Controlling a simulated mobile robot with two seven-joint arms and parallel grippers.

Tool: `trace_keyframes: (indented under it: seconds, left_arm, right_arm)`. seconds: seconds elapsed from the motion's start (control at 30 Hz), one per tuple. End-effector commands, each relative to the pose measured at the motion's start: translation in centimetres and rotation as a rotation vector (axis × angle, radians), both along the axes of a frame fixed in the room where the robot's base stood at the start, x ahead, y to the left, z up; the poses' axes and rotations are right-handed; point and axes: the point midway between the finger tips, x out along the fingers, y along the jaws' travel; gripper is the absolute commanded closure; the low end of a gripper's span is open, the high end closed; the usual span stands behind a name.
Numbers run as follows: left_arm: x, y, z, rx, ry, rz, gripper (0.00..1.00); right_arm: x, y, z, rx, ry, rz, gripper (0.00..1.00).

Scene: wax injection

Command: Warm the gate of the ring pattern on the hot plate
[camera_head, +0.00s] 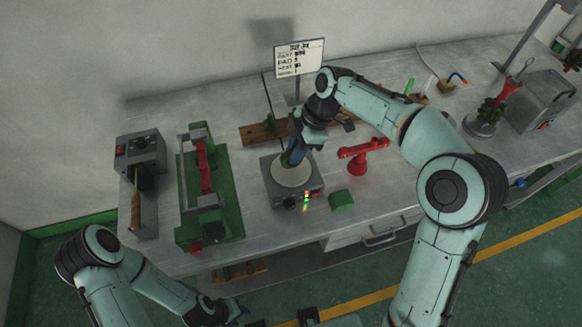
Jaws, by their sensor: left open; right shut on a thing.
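The hot plate (311,188) is a grey box with a round pale disc on top and small lit indicators on its front, standing mid-bench. My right gripper (293,153) points down over the disc and is shut on a small green piece (285,160), likely the ring pattern. The piece is mostly hidden by the gripper, and its ring shape and gate cannot be made out. Its lower end is at or just above the disc; I cannot tell whether they touch. My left gripper (280,319) is open at the bottom edge, in front of the bench and partly cut off.
A green fixture with a red bar (205,168) and a grey control box (140,152) stand left. A red stand (357,160) and green block (341,200) sit close right of the plate. A sign (299,58) stands behind. My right arm spans the bench's right half.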

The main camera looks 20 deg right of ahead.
Motion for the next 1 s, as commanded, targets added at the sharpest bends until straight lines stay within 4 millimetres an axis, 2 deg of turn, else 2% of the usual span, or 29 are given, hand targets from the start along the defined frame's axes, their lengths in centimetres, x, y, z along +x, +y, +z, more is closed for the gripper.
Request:
trace_keyframes:
  seconds: [1.0]
  left_arm:
    - [-0.28, -0.01, -0.42, 0.0, 0.003, 0.0, 0.57]
  right_arm:
    - [0.0, 0.0, -0.86, 0.0, 0.0, 0.0, 1.0]
